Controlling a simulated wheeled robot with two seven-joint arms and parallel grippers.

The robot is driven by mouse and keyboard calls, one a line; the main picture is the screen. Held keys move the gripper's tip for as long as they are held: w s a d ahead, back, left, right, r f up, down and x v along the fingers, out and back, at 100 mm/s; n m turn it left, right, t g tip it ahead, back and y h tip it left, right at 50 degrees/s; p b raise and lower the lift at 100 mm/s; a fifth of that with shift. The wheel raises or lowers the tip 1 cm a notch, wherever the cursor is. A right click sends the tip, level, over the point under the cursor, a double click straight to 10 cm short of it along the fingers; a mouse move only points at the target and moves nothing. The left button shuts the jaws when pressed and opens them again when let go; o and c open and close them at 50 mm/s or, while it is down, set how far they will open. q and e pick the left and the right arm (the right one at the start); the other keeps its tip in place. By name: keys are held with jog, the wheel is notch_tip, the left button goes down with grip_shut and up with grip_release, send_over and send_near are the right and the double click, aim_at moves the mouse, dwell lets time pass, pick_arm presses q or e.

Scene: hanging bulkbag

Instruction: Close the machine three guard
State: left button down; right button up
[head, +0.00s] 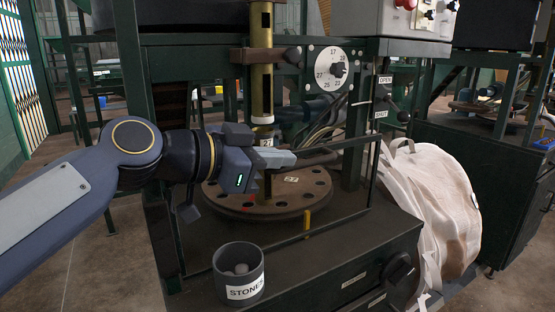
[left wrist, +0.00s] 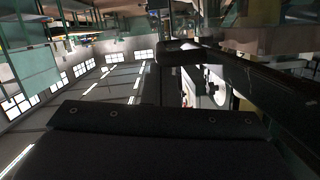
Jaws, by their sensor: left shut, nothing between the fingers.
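The machine in front of me has a dark green frame, a round indexing plate (head: 270,205) with holes around its rim, and a brass-coloured column (head: 262,80). A thin dark bar (head: 345,143) and an upright edge at the front right of the plate look like the guard's frame; I cannot tell how far it is open. My left gripper (head: 288,158) is shut and empty, in front of the column and above the plate. I cannot tell whether it touches the bar. My right gripper is not in view.
A grey cup labelled STONES (head: 239,275) stands on the front ledge. A numbered dial (head: 330,68) and a lever plate marked OPEN (head: 386,80) are behind. A white bulk bag (head: 430,205) bulges at the right. A control box (head: 415,18) sits above.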

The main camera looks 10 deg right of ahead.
pick_arm(q)
jog(key=shift+f, duration=0.4)
jog(key=shift+r, duration=0.1)
